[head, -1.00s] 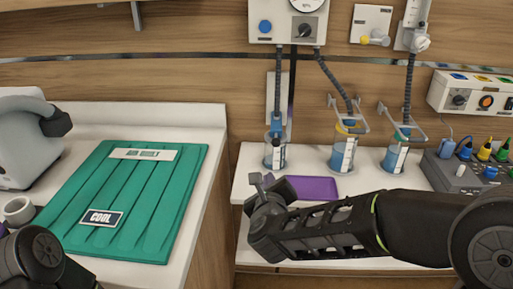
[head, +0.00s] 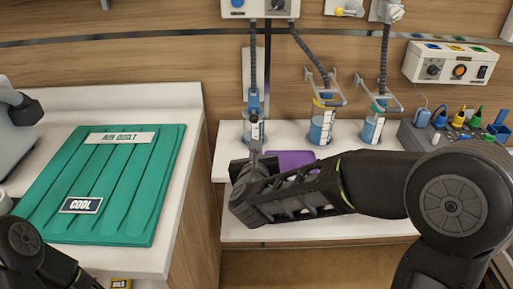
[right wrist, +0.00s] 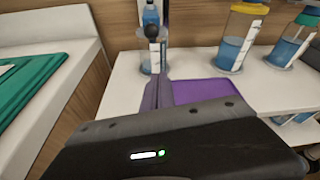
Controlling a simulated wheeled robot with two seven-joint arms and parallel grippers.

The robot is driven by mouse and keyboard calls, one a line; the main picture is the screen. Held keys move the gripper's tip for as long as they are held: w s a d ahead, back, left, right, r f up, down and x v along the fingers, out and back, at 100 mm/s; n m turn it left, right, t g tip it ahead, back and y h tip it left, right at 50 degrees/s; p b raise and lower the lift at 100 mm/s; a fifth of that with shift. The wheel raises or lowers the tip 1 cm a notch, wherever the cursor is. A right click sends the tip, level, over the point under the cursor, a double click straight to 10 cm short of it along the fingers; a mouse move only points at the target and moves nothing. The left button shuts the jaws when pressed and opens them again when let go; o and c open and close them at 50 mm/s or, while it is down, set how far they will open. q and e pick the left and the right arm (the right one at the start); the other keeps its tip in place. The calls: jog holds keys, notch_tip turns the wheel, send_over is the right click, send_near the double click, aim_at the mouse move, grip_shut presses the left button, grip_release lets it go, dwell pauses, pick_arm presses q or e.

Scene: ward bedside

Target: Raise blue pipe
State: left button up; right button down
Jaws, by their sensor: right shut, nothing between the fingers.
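The blue pipe (head: 253,102), a dark ribbed hose with a blue lower part, hangs from the wall unit into the leftmost clear jar (head: 254,131) of blue liquid. Its blue part (right wrist: 151,14) also shows at the top of the right wrist view, above the jar. My right gripper (head: 256,152) is just in front of that jar, below the pipe's blue part. Its fingers (right wrist: 156,85) are shut and empty.
A purple tray (head: 290,160) lies on the white shelf beside my right gripper. Two more jars, with yellow (head: 322,124) and green (head: 372,126) collars, stand to the right. A green quilted pad (head: 105,185) lies on the left counter.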

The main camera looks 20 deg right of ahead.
jog(key=p+x, duration=0.1)
jog(key=x, duration=0.7)
jog(key=shift+w, duration=0.15)
jog(key=r, duration=0.1)
jog(key=r+p, duration=0.1)
jog(key=r, duration=0.1)
jog(key=shift+a+p, duration=0.25)
jog(key=shift+p, duration=0.1)
jog(key=shift+a+r, duration=0.1)
jog(key=shift+r, duration=0.35)
jog(key=shift+r, duration=0.15)
notch_tip(320, 180, up, 11)
jog(key=p, duration=0.4)
jog(key=shift+r, duration=0.25)
